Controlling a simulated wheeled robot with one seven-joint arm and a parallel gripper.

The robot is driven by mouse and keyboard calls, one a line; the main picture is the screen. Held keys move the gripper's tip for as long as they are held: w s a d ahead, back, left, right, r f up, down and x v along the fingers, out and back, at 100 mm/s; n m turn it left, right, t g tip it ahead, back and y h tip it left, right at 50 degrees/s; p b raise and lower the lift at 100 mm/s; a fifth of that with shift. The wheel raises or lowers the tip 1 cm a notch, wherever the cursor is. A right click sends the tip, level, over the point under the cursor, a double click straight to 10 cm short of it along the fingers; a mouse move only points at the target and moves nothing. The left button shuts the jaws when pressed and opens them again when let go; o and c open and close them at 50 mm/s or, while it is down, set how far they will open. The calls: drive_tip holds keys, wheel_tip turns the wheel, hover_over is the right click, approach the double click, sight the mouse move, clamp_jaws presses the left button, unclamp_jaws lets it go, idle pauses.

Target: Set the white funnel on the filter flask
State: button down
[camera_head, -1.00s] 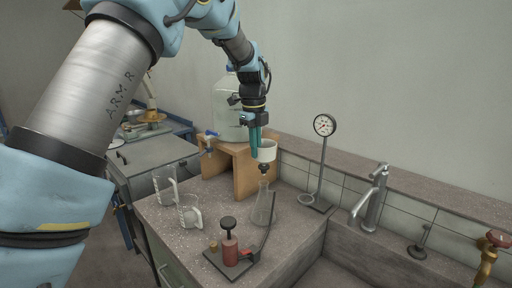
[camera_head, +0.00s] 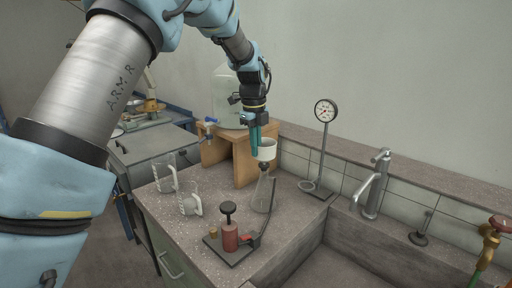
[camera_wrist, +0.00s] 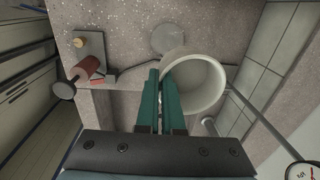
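The white funnel (camera_head: 267,150) is upright, with a dark stopper and stem below its cup. It is directly over the clear filter flask (camera_head: 262,195), with the stopper at or just above the flask mouth; I cannot tell if it is fully seated. My gripper (camera_head: 256,146) points down at the funnel's left side. In the wrist view, the teal fingers (camera_wrist: 161,98) are close together on the left wall of the funnel (camera_wrist: 205,82), one finger inside the cup and one outside. The cup hides the flask mouth there.
A red hand pump (camera_head: 230,236) on a dark plate stands in front, with a hose to the flask. Two glass beakers (camera_head: 165,180) (camera_head: 190,198) stand left. A wooden stand (camera_head: 212,152) with a large bottle (camera_head: 226,98) is behind. A gauge (camera_head: 326,110) on a rod and a tap (camera_head: 374,185) are right.

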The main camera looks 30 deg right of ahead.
drive_tip(key=shift+f, duration=0.5)
idle(0.5)
drive_tip(key=c, duration=1)
unclamp_jaws()
drive_tip(key=shift+r+b, duration=0.1)
drive_tip(key=shift+b, duration=0.2)
drive_tip(key=r, duration=0.3)
drive_tip(key=r+b, duration=0.1)
drive_tip(key=r, duration=0.3)
drive_tip(key=r+b, duration=0.1)
drive_tip(key=r, duration=0.2)
drive_tip(key=shift+a+r, duration=0.35)
